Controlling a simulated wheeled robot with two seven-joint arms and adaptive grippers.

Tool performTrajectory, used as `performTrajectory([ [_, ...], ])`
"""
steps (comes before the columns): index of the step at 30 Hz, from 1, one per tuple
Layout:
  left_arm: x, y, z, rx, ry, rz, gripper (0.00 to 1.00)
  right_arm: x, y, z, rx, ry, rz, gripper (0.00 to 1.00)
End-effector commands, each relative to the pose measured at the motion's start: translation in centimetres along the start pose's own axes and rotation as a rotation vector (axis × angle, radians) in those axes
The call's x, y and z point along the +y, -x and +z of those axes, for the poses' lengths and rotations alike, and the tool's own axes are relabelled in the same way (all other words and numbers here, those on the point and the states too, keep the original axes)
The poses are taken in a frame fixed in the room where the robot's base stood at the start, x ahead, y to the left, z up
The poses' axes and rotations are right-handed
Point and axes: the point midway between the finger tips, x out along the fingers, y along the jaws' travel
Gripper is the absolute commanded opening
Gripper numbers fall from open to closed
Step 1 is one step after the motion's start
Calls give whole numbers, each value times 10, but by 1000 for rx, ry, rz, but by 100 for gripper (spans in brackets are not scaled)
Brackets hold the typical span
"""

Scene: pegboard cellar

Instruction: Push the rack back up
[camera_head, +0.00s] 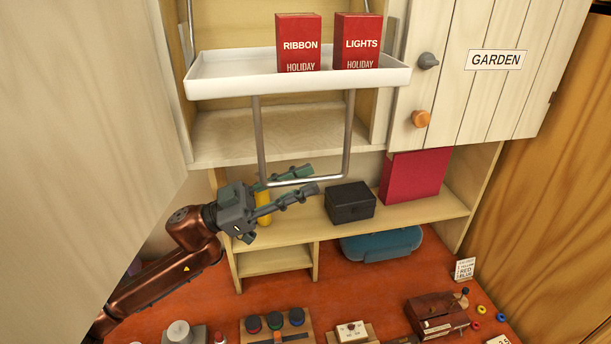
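The pull-down rack is a white tray (300,83) hanging in front of the open upper cupboard. It carries two red boxes, RIBBON (298,40) and LIGHTS (357,42). A grey U-shaped handle (348,135) hangs below the tray, its crossbar low in front of the shelf. My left gripper (315,180) reaches in from the left at the crossbar. Its two fingers are apart, one above and one below the bar in the picture. I cannot tell whether they touch it. My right gripper is not in view.
A GARDEN cupboard door (485,75) with two knobs is at the upper right. A black box (350,202) and a red box (414,175) stand on the shelf behind the handle. A blue case (382,244) lies below. A pale panel (75,150) fills the left side.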

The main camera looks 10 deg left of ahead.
Motion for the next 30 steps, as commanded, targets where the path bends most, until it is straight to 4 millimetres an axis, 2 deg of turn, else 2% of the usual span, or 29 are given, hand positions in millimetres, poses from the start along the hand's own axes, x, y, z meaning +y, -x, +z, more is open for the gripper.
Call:
performTrajectory([
  [4,0,-10,0,1,0,1,27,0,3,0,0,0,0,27],
  [12,0,-11,0,0,-1,-1,27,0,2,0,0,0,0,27],
  [24,0,-11,0,0,-2,-1,0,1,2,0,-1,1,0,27],
  [30,0,-11,0,0,-2,-1,0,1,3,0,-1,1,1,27],
])
